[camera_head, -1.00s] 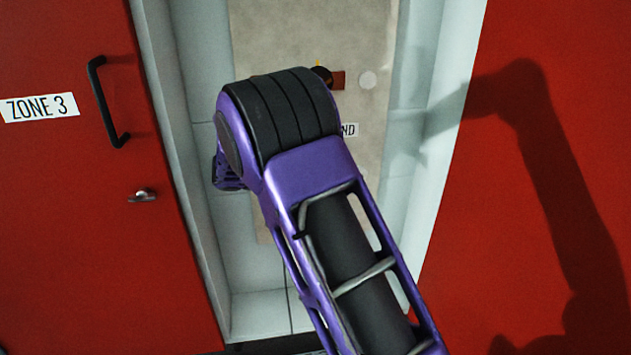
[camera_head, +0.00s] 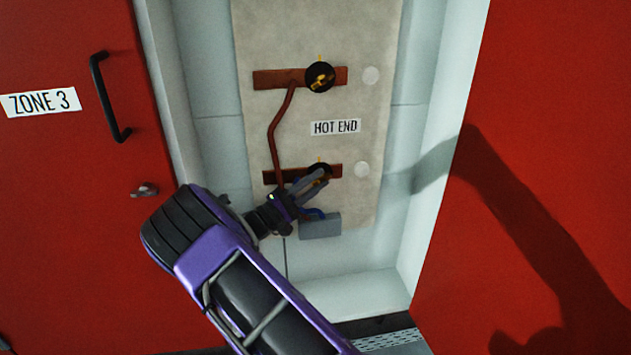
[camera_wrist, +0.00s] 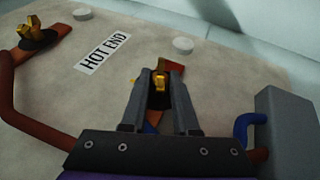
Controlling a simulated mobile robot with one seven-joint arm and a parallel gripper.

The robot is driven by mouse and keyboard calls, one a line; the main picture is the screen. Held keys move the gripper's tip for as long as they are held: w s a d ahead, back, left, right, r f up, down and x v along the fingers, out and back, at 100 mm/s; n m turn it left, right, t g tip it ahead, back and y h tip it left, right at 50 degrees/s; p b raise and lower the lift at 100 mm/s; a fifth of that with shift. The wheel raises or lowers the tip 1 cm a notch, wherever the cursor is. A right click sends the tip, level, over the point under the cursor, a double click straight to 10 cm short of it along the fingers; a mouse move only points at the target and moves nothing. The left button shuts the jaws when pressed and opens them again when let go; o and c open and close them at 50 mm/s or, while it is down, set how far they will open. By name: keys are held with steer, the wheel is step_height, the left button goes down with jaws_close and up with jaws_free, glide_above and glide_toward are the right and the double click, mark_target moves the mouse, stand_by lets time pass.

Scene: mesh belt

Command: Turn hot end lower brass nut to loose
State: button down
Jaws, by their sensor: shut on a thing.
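The lower brass nut (camera_wrist: 159,83) shows between my fingertips in the wrist view, on a dark round base over a copper bar. My gripper (camera_wrist: 160,85) is shut on it, one finger on each side. In the head view my gripper (camera_head: 318,178) reaches the lower copper bar (camera_head: 335,171) from the lower left, and its fingers mostly hide the lower nut. The upper brass nut (camera_head: 320,77) sits on a black disc on the upper copper bar (camera_head: 270,79). The HOT END label (camera_head: 335,127) lies between the two bars.
A brown cable (camera_head: 271,130) runs between the bars at left. A grey box (camera_head: 320,227) with a blue cable sits just below my gripper. Round white discs (camera_head: 371,75) are right of the bars. Red doors (camera_head: 60,200) stand open on both sides of the recess.

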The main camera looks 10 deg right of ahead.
steer(key=shift+n+t+h, duration=0.4)
steer(key=shift+h, duration=0.1)
steer(key=shift+d+t, duration=0.1)
steer(key=shift+t, duration=0.2)
steer(key=c, duration=1)
jaws_free()
